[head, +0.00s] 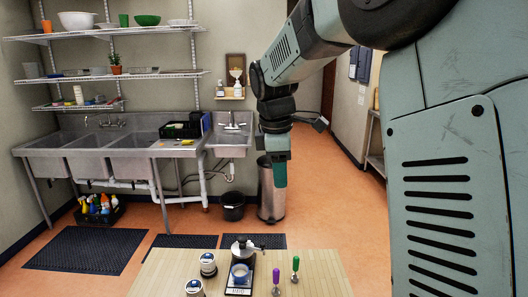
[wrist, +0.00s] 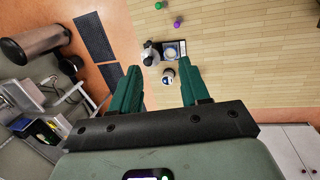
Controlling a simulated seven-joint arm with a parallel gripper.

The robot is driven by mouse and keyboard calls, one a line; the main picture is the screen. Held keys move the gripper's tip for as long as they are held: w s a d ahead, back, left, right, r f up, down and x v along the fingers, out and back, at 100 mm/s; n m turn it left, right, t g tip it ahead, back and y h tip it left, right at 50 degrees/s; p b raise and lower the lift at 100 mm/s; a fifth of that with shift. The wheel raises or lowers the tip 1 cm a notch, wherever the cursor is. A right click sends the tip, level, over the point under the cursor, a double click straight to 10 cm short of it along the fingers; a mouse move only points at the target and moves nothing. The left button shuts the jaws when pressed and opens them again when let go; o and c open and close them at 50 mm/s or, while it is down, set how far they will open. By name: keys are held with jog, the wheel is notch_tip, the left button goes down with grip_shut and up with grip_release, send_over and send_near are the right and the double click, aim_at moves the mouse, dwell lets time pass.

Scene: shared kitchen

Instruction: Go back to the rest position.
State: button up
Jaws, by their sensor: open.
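My gripper (head: 279,175) hangs from my arm, pointing down, above and beyond the far edge of the wooden table in the head view. In the wrist view my gripper (wrist: 159,66) has its two green fingers spread wide apart. Nothing is between them; the table items seen through the gap lie well beyond the fingertips. The fingers touch nothing that I can see.
The wooden table (head: 172,272) holds a scale with a cup (head: 240,275), a dark-and-silver item (head: 243,246), two jars (head: 208,264), and purple (head: 277,271) and green (head: 295,266) handled tools. A bin (head: 271,195) and sinks (head: 130,150) stand behind.

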jog(key=s+d+r+m+t, duration=0.1)
jog(key=s+d+m, duration=0.1)
jog(key=s+m, duration=0.3)
jog(key=s+d+r+m+t, duration=0.1)
jog(key=s+m, duration=0.5)
jog(key=s, duration=0.8)
jog(key=s+d+r+m+t+y, duration=0.1)
jog(key=s+d+m, duration=0.3)
jog(key=s, duration=0.6)
jog(key=shift+s+d+r+m, duration=0.25)
jog(key=shift+r+m, duration=0.45)
jog(key=shift+m, duration=0.4)
